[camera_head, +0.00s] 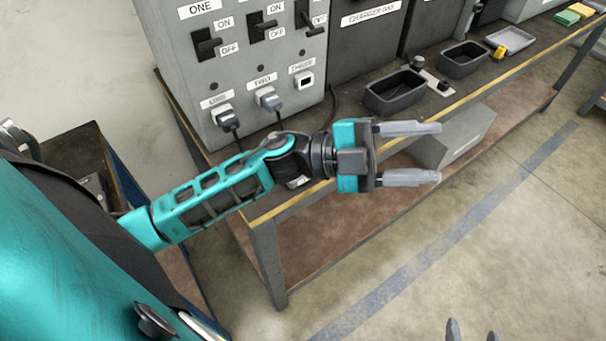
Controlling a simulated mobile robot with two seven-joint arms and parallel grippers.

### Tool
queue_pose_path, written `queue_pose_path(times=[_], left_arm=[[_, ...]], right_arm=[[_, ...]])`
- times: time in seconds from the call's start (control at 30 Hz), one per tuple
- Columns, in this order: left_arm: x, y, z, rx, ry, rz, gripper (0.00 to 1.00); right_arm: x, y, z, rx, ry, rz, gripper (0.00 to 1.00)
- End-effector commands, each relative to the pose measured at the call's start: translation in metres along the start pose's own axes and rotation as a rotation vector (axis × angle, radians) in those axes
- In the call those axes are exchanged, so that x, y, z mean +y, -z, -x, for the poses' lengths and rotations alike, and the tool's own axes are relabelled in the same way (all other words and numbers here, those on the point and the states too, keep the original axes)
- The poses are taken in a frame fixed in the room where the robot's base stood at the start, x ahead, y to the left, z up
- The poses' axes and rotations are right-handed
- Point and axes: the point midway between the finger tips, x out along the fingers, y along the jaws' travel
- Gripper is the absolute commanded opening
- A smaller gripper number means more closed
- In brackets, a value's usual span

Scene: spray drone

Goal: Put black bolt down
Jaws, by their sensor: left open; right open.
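I cannot make out a black bolt for certain. Small black pieces (443,86) stand at a light plate (431,79) on the workbench, too small to identify. My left gripper (438,152) is open and empty, its two grey fingers apart and pointing right, in front of the bench's front edge. My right gripper (472,333) shows only its fingertips at the bottom edge. They are apart, and nothing shows between them; the rest of it is out of frame.
The workbench (350,135) carries a grey switch cabinet (240,80), a black bin (395,93), a second bin (464,60), a grey tray (511,40) and a yellow item (498,53). A grey box (455,138) sits on the lower shelf.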

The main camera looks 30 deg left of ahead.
Motion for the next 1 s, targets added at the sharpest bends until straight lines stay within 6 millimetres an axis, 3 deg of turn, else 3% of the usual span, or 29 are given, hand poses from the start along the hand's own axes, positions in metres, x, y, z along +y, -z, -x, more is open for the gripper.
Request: queue_pose_path(times=[0.13,0.23,0.3,0.4,0.5,0.67,1.0], left_arm=[[0.009,-0.059,0.051,-0.377,0.375,0.276,0.56],[0.049,-0.096,0.105,-0.679,0.517,0.479,0.56],[0.087,-0.109,0.141,-0.865,0.56,0.612,0.56],[0.138,-0.112,0.18,-1.067,0.573,0.775,0.56],[0.175,-0.106,0.203,-1.192,0.559,0.888,0.56],[0.199,-0.1,0.217,-1.269,0.543,0.965,0.56],[0.199,-0.1,0.217,-1.271,0.541,0.966,0.56]], right_arm=[[0.0,0.0,0.0,0.0,0.0,0.0,0.69],[0.0,0.0,0.0,0.0,0.0,0.0,0.69],[0.0,0.0,0.0,0.0,0.0,0.0,0.69],[0.0,0.0,0.0,0.0,0.0,0.0,0.69],[0.0,0.0,0.0,0.0,0.0,0.0,0.69],[0.0,0.0,0.0,0.0,0.0,0.0,0.69],[0.0,0.0,0.0,0.0,0.0,0.0,0.69]])
